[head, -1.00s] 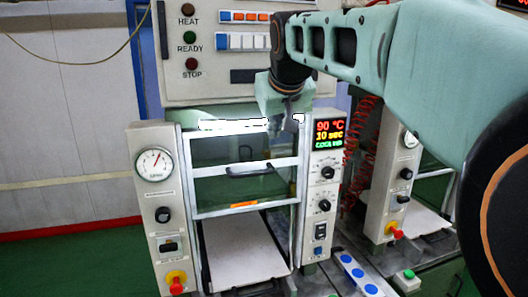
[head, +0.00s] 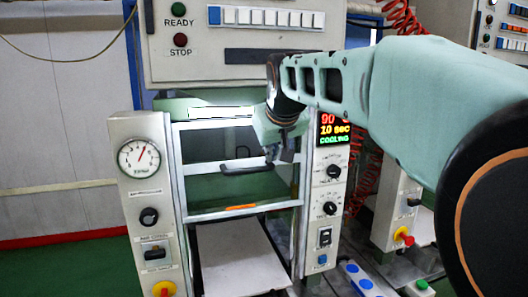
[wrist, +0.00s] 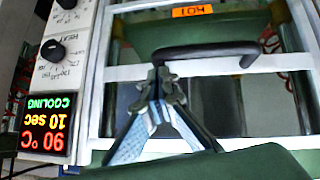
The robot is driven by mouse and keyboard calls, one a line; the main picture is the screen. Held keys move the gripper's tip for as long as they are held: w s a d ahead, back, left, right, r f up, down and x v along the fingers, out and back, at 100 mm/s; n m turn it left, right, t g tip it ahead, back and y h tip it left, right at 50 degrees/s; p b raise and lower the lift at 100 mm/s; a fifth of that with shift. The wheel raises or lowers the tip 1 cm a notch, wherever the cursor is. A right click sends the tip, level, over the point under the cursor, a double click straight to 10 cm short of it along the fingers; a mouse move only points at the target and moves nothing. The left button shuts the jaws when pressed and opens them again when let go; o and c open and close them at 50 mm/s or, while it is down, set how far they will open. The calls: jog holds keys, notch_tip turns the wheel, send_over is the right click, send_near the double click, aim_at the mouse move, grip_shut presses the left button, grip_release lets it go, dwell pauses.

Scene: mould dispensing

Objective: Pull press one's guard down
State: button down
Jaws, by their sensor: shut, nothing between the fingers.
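Press one's guard (head: 195,176) is a pale metal frame with a clear pane, standing partway down its rails above the white lower plate (head: 240,255). Its black bar handle (head: 246,165) crosses the middle bar; it also shows in the wrist view (wrist: 210,60). An orange HOT label (wrist: 192,11) is on the guard's lower bar. My gripper (head: 271,156) is at the right end of the handle in the head view. In the wrist view my gripper (wrist: 160,74) is shut and empty, its tips close to the handle's left end. I cannot tell whether they touch it.
The press's gauge column (head: 142,205) stands left and its control column (head: 326,200) right, with a display reading COOLING (head: 333,130). A control box (head: 240,50) overhangs above. A second press (head: 398,205) stands at the right, with red coiled hoses between.

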jog(key=shift+w+f, duration=0.1)
jog(key=shift+f, duration=0.2)
jog(key=shift+r, duration=0.1)
notch_tip(320, 180, down, 27)
jog(key=b, duration=2)
